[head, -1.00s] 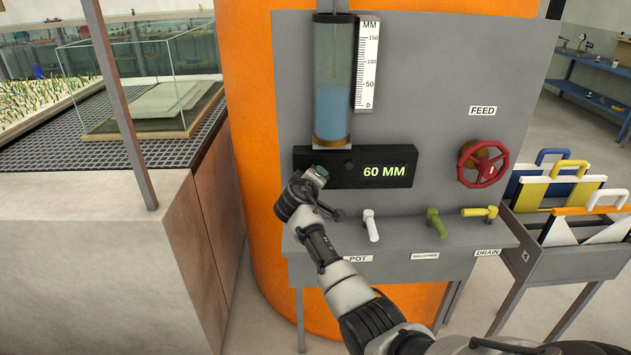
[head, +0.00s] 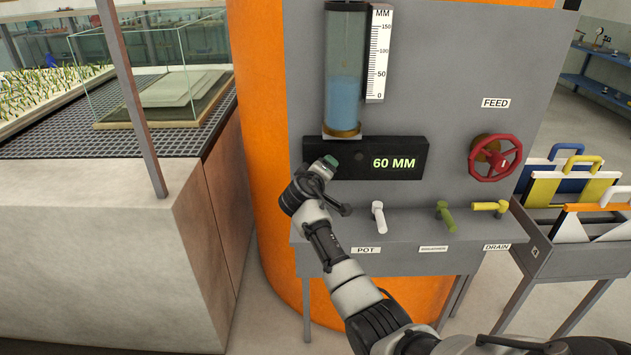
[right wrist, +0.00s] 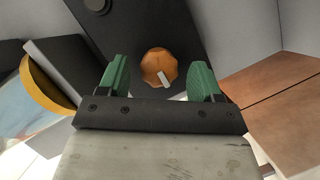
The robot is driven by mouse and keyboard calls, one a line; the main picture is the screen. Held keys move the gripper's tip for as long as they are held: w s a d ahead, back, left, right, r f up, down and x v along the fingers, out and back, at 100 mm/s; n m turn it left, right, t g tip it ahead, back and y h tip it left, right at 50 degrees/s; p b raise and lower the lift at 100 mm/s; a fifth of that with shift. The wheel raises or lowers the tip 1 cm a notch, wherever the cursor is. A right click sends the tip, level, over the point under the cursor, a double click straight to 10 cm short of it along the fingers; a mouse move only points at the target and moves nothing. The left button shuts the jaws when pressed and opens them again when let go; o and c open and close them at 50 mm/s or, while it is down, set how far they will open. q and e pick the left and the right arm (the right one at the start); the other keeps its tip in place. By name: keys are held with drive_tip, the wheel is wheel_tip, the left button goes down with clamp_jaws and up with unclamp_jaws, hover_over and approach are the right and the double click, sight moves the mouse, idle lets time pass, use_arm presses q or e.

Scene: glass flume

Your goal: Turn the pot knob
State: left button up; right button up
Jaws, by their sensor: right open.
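In the right wrist view an orange knob (right wrist: 160,68) with a white pointer sits on a dark panel. My right gripper (right wrist: 160,80) is open, its two green fingers on either side of the knob, with gaps to it. The knob's depth between the fingers is hard to tell. In the head view my right gripper (head: 329,163) is at the left part of the black display box (head: 410,148) reading 60 MM, and the knob is hidden behind it. A POT label (head: 366,250) is on the ledge below a white lever (head: 378,217). My left gripper is not in view.
Above the box stands a water cylinder (head: 344,90) with a scale (head: 379,55). To the right are a green lever (head: 445,215), a yellow lever (head: 489,207) and a red FEED wheel (head: 495,158). A stone-sided tank base (head: 100,220) stands at left.

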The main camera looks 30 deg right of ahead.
drive_tip(key=b+v, duration=0.1)
drive_tip(key=v, duration=0.8)
drive_tip(key=shift+b, duration=0.4)
drive_tip(key=shift+d, duration=0.15)
